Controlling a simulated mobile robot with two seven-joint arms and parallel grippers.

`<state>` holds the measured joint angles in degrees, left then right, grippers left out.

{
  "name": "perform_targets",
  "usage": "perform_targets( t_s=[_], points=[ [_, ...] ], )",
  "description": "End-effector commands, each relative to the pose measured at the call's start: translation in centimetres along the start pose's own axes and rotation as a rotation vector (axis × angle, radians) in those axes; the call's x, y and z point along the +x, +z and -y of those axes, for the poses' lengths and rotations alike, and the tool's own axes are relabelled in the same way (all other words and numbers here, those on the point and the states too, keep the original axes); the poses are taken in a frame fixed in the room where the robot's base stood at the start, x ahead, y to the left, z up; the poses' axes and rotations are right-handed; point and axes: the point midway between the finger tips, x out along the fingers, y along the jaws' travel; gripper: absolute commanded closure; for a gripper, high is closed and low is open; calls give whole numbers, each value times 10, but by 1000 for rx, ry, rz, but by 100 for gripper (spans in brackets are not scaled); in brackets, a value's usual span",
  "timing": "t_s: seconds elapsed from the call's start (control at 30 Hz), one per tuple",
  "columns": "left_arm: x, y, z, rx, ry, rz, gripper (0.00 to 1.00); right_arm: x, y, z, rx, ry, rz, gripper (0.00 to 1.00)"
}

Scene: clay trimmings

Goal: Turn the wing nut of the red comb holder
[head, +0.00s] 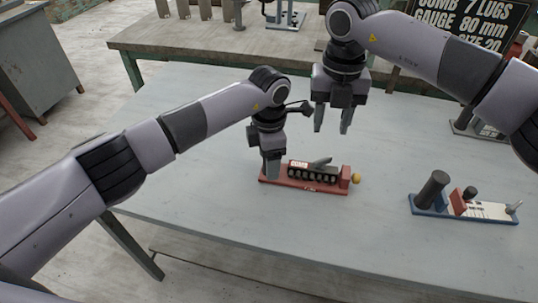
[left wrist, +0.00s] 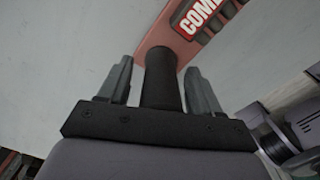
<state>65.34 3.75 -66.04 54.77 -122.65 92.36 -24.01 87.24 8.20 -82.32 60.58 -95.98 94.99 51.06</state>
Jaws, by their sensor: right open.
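The red comb holder (head: 345,188) lies on the table with a dark toothed comb (head: 313,173) along it. My left gripper (head: 271,170) is low over the holder's left end. In the left wrist view, its fingers stand either side of a dark upright post (left wrist: 161,75) on the holder, with narrow gaps showing. My right gripper (head: 332,126) is open and empty, above the table behind the holder.
A blue-based fixture (head: 465,216) with a dark cylinder stands at the right. A sign (head: 470,22), partly hidden by my right arm, stands at the back. Another bench (head: 200,32) with tools is behind. The table's front middle is clear.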

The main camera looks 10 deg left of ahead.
Motion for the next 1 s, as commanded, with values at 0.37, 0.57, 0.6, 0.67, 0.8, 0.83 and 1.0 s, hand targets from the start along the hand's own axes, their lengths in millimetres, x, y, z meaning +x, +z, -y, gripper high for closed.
perform_targets(
  t_s=[0.37, 0.57, 0.6, 0.67, 0.8, 0.83, 1.0],
  points=[
    [0, 0, 0, 0, 0, 0, 100, 0, 0, 0, -12, 2, -1, 65],
    [0, 0, 0, 0, 0, 1, 100, -2, 3, 3, -156, 25, -15, 65],
    [0, 0, 0, 0, 0, 1, 100, -2, 4, 4, -206, 33, -19, 65],
    [0, 0, 0, 0, 0, 1, 100, -3, 5, 6, -288, 47, -26, 65],
    [-1, 0, 0, 0, 0, 1, 100, -4, 8, 10, -486, 85, -35, 65],
    [-1, 0, 0, 0, 0, 1, 100, -5, 8, 11, -529, 94, -36, 65],
    [-1, 0, 0, 0, 0, 1, 100, -7, 12, 16, -770, 144, -31, 65]
  ],
)
